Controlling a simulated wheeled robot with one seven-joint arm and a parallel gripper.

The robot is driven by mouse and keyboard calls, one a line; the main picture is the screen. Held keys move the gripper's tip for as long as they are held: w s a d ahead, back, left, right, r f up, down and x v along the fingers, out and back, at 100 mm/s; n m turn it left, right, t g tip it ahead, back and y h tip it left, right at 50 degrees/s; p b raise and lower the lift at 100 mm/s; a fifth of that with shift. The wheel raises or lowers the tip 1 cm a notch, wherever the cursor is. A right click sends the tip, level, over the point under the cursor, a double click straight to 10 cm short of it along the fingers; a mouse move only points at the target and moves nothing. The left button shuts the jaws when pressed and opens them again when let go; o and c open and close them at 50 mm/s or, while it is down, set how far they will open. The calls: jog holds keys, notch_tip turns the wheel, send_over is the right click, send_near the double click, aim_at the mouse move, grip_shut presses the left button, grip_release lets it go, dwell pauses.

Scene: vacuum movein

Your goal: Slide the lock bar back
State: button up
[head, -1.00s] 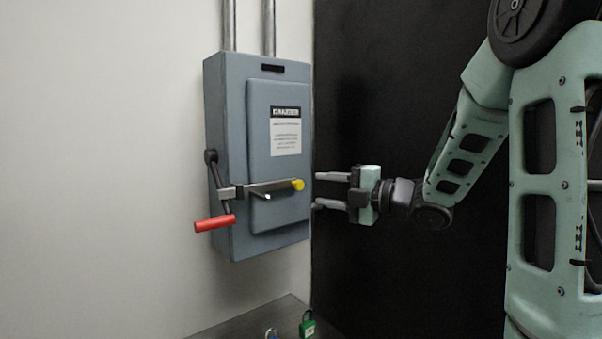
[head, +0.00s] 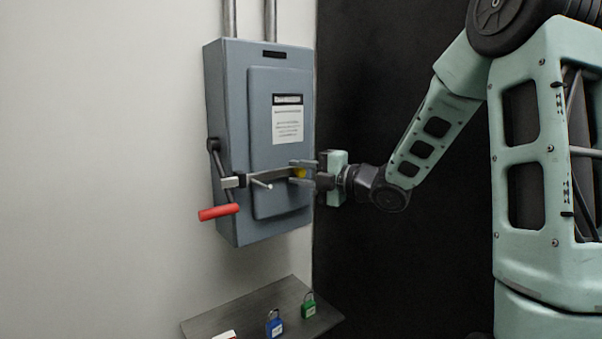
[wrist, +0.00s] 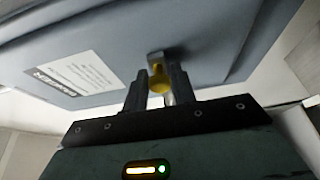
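The lock bar (head: 268,175) is a flat metal bar across the front of the grey switch box, level with the handle arm. A yellow knob (head: 300,172) is at its right end and also shows in the wrist view (wrist: 159,79). My gripper (head: 300,172) reaches in from the right, one finger above the knob and one below. In the wrist view its fingers (wrist: 160,88) flank the knob, which fills the gap between them. They look shut on it, partly hiding it. The bar's left end is at the bracket (head: 232,182) by the red-gripped handle (head: 219,212).
The grey box (head: 232,110) hangs on a pale wall. A thin pin (head: 262,184) sticks out just below the bar. A shelf (head: 250,308) below bears a blue padlock (head: 274,325) and a green padlock (head: 308,306). A dark panel stands behind my arm.

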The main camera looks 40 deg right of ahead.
grip_shut()
jog(key=d+b, duration=0.1)
jog(key=d, duration=0.2)
jog(key=shift+d, duration=0.2)
jog(key=shift+o, duration=2.1)
grip_release()
jog(key=shift+d, duration=0.15)
jog(key=shift+r, duration=0.1)
